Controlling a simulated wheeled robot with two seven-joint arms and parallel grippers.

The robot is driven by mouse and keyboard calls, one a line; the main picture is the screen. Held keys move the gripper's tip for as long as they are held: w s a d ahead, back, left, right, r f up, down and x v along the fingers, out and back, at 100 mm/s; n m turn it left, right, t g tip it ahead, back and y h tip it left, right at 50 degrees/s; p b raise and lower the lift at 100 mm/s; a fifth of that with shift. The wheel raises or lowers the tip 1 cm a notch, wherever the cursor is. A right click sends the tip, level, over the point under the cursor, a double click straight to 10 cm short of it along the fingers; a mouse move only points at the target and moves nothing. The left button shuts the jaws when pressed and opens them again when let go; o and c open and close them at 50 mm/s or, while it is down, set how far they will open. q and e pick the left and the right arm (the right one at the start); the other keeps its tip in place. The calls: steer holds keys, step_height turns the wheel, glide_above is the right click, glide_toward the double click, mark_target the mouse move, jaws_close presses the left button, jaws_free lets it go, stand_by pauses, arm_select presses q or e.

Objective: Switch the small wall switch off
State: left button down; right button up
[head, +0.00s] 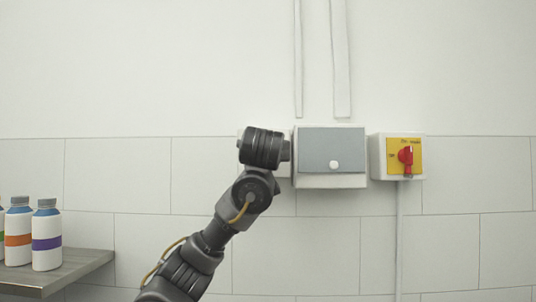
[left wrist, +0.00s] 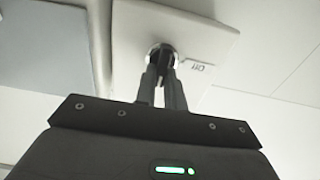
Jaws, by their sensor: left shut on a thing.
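The small wall switch (left wrist: 205,30) is a pale plate with a round metal collar and a dark lever (left wrist: 163,56) at its edge in the left wrist view. An "Off" label (left wrist: 200,67), upside down, sits beside the collar. My left gripper (left wrist: 162,78) has its two narrow fingers closed on the lever. In the head view my left wrist (head: 262,147) covers nearly all of the switch and hides the fingers. Which way the lever is set cannot be told. My right gripper is out of view.
A box with a grey cover (head: 332,148) and white knob is right beside my wrist. Farther right is a yellow panel with a red rotary switch (head: 406,156). Several capped bottles (head: 46,238) stand on a shelf (head: 85,266) at the left.

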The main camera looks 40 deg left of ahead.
arm_select(q)
steer(key=n+b, duration=0.6)
steer(key=f+n+b, duration=0.1)
steer(key=n+b, duration=0.5)
steer(key=b, duration=0.1)
steer(key=a+n+b, duration=0.1)
steer(key=n+b, duration=0.5)
steer(key=shift+s+f, duration=0.2)
steer(key=shift+s, duration=0.1)
stand_by(0.6)
steer(key=c, duration=1.5)
jaws_free()
